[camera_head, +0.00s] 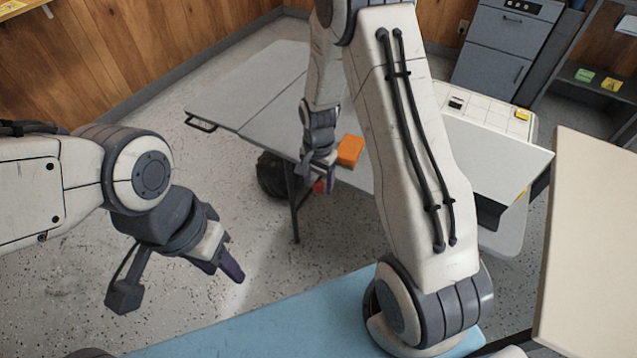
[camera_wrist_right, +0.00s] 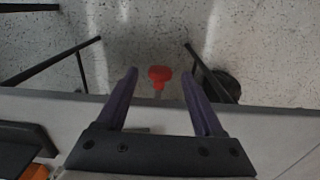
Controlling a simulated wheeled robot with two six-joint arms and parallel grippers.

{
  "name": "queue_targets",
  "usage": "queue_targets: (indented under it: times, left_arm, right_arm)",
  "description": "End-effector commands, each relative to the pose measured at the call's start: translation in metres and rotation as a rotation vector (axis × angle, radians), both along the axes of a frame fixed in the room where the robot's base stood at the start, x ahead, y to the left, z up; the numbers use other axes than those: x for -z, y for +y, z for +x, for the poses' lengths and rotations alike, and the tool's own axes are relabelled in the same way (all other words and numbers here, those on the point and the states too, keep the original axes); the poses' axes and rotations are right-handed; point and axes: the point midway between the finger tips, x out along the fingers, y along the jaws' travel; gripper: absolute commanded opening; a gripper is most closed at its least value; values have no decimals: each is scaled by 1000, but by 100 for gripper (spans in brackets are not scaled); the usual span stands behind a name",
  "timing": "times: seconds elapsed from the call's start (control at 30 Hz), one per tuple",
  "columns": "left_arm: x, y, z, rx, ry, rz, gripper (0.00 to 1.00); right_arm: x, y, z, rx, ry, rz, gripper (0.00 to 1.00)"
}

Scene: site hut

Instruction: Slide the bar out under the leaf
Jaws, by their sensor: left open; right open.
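A grey table (camera_head: 265,100) with a seam across its top stands in the middle distance, with a black handle (camera_head: 200,124) at its left edge. I cannot tell for certain which panel is the leaf. A red knob (camera_head: 319,187) shows at the table's near edge; in the right wrist view the red knob (camera_wrist_right: 159,73) sits on a short grey stem, probably the bar's end. Most of the bar is hidden. My right gripper (camera_head: 318,172) is open, its fingers either side of the knob in the wrist view; contact is unclear. My left gripper (camera_head: 230,265) is open and empty over the floor.
An orange block (camera_head: 350,150) lies on the table near my right gripper. A dark round object (camera_head: 271,174) is beneath the table by a leg. A blue surface (camera_head: 250,328) is in front. A white table (camera_head: 524,128) and a beige panel (camera_head: 590,250) are at right.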

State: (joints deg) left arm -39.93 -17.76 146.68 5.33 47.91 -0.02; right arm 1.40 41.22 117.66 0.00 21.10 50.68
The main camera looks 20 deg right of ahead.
Motion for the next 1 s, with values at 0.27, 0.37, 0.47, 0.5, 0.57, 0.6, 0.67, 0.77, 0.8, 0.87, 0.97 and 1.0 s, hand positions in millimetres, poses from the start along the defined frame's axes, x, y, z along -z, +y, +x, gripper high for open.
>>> queue_targets:
  times: [0.27,0.37,0.47,0.5,0.57,0.6,0.67,0.77,0.8,0.87,0.97,1.0]
  left_arm:
    - [0,0,0,0,0,0,45]
    - [0,0,0,0,0,0,45]
    - [0,0,0,0,0,0,45]
    - [0,0,0,0,0,0,45]
    - [0,0,0,0,0,0,45]
    - [0,0,0,0,0,0,45]
    - [0,0,0,0,0,0,45]
    - [0,0,0,0,0,0,45]
    - [0,0,0,0,0,0,45]
    - [0,0,0,0,0,0,45]
    - [0,0,0,0,0,0,45]
    - [0,0,0,0,0,0,45]
  right_arm:
    - [8,0,0,-1,-1,1,69]
    - [8,0,0,-1,0,0,69]
    - [8,0,0,-1,0,0,38]
    - [8,0,0,-1,0,0,23]
    - [8,0,0,-1,0,0,0]
    - [8,0,0,-1,0,0,0]
    - [8,0,0,-1,0,0,0]
    - [8,0,0,0,0,0,0]
    - [8,0,0,0,0,0,0]
    - [8,0,0,0,0,0,0]
    - [8,0,0,0,0,0,0]
    - [8,0,0,0,0,0,0]
